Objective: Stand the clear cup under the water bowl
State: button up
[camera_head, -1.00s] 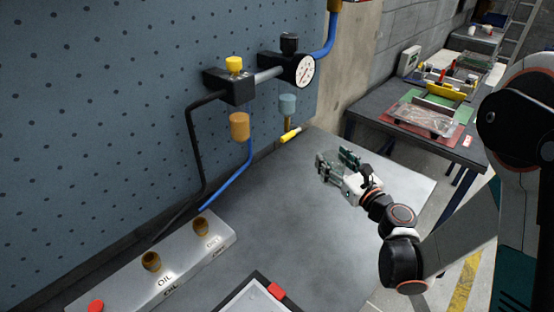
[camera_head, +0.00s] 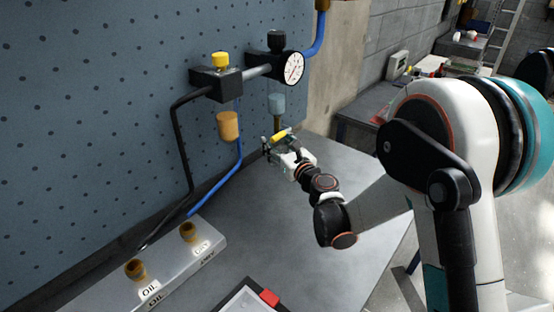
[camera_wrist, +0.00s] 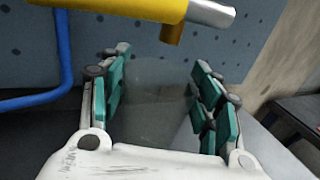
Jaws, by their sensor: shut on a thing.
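The water bowl (camera_head: 277,103) is a pale blue, see-through bowl under the gauge end of the pipe unit on the pegboard. A yellow handle (camera_head: 281,136) with a silver tip is just below it; the handle (camera_wrist: 110,8) crosses the top of the wrist view, with a brown spout (camera_wrist: 172,34) behind it. My gripper (camera_head: 272,149) is low beneath the bowl. In the wrist view its teal-padded fingers (camera_wrist: 160,95) are shut on the clear cup (camera_wrist: 155,78), whose outline is very faint. The cup's base and its height above the bench cannot be made out.
An amber bowl (camera_head: 228,126) hangs to the left, with a blue hose (camera_head: 222,182) and a black pipe (camera_head: 183,145) beside it. A metal rack (camera_head: 175,262) with brown pots is at lower left. The grey bench (camera_head: 265,220) is clear in the middle.

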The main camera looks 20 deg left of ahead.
jog(key=f+b, duration=0.3)
jog(key=f, duration=0.2)
jog(key=shift+a, duration=0.2)
jog(key=shift+r, duration=0.15)
jog(key=o, duration=1.1)
jog(key=shift+c, duration=0.2)
